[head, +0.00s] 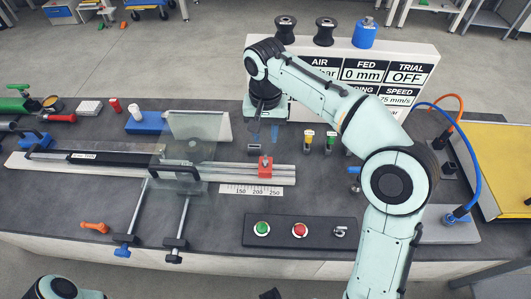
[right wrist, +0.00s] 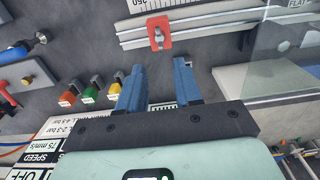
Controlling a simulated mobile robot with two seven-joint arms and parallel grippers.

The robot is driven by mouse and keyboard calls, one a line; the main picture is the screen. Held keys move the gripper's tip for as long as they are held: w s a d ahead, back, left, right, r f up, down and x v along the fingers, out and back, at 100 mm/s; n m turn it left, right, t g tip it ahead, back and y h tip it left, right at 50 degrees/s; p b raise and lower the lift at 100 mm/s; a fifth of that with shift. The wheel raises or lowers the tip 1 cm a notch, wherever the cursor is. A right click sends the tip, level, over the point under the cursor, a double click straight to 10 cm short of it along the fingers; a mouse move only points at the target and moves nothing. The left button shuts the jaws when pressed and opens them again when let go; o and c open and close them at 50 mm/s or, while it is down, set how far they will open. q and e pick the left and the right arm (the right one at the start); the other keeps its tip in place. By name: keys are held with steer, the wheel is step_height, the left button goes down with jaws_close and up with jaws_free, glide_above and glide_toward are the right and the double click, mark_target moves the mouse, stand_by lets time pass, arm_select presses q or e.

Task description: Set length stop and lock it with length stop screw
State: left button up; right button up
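The length stop is a red block (head: 265,170) on the light rail, just behind the right part of the printed scale (head: 252,190). It also shows in the right wrist view (right wrist: 165,42), beyond my fingertips. A small grey length stop screw (right wrist: 158,36) sits on it. My right gripper (head: 264,136) points down behind the stop and apart from it. In the right wrist view its two blue fingers (right wrist: 159,76) are spread with nothing between them. Of my left arm only a link shows at the bottom left of the head view; its gripper is out of view.
A clear guard plate (head: 190,137) stands left of the stop over the rail. Yellow and green-topped fittings (head: 308,140) stand to its right. The display panel (head: 420,60) rises behind. A dark button box (head: 280,230) lies in front, and an orange handle (head: 95,227) front left.

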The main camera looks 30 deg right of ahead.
mark_target(265, 161)
step_height(265, 161, down, 9)
steer(key=shift+w+f+b, duration=0.1)
steer(key=shift+f+b, duration=0.05)
steer(key=shift+b, duration=0.65)
jaws_close()
